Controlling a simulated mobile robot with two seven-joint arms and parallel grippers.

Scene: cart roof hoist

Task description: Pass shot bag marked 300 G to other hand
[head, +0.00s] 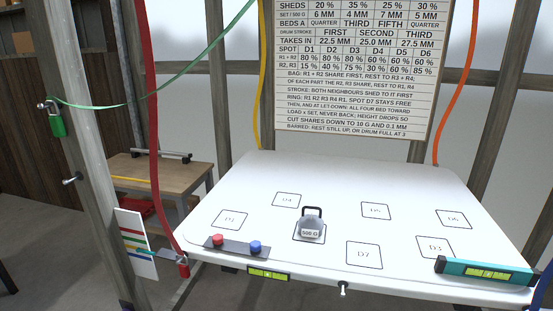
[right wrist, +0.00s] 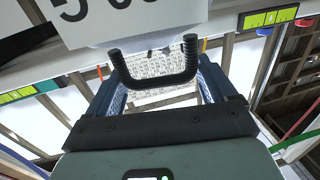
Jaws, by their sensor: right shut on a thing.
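My right gripper (right wrist: 155,78) shows in the right wrist view with its blue fingers on either side of a black handle (right wrist: 152,84). The handle belongs to a pale shot bag with a white label (right wrist: 125,22). The label is upside down and cut by the top edge, so only part of its marking shows and I cannot read the weight in full. The gripper is shut on this bag, held in front of the white table's edge. Neither gripper shows in the head view, and my left gripper is in no view.
A grey bag marked 500 G (head: 311,227) stands upright on a marked spot of the white table (head: 335,190). A strip with red and blue knobs (head: 237,246) lies front left. A teal level (head: 487,271) lies front right. Posts and hanging ropes flank the table.

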